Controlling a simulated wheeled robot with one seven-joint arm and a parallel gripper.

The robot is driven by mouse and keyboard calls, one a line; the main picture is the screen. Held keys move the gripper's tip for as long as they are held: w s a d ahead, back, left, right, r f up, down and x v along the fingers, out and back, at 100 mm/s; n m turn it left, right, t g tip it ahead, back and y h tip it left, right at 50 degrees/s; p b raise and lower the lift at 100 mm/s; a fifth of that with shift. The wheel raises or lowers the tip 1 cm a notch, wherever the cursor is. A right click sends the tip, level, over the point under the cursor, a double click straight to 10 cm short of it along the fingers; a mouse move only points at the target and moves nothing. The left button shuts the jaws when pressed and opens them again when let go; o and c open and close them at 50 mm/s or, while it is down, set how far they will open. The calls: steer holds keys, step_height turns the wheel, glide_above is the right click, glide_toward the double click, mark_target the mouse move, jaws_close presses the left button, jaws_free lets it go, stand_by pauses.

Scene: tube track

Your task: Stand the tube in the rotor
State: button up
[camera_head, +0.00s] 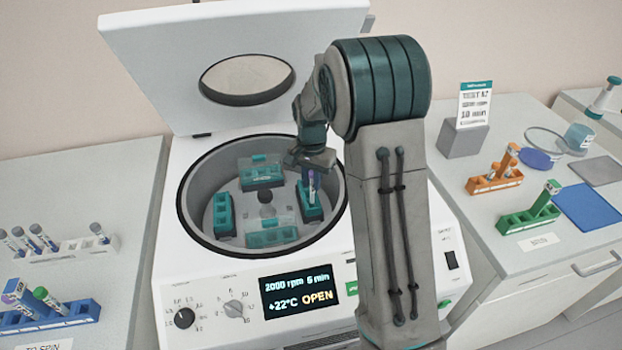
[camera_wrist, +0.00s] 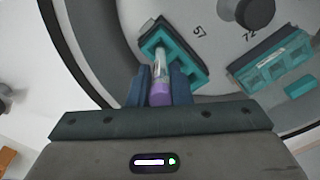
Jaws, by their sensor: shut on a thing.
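My gripper (camera_head: 311,163) is inside the open centrifuge bowl, at its right side. It is shut on a tube (camera_head: 311,184) with a purple cap, which is nearly upright. In the wrist view the purple cap (camera_wrist: 160,95) sits between the fingers and the clear body points at a teal bucket (camera_wrist: 190,68). In the head view the tube's lower end meets the right teal bucket (camera_head: 309,212) of the rotor (camera_head: 266,212). I cannot tell how deep it is in a hole.
The centrifuge lid (camera_head: 240,35) stands open at the back. Other teal buckets sit around the rotor hub. Left are a white rack (camera_head: 75,250) and a blue rack (camera_head: 55,318) with tubes. Right are an orange rack (camera_head: 495,180) and a green rack (camera_head: 528,218).

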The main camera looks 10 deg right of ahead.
mark_target(312, 203)
steer(key=shift+f, duration=0.2)
steer(key=shift+f+b, duration=0.4)
steer(key=shift+f, duration=0.2)
stand_by(0.4)
steer(key=shift+f+b, duration=1.15)
steer(key=shift+f, duration=0.25)
steer(key=shift+f, duration=0.15)
steer(key=o, duration=0.8)
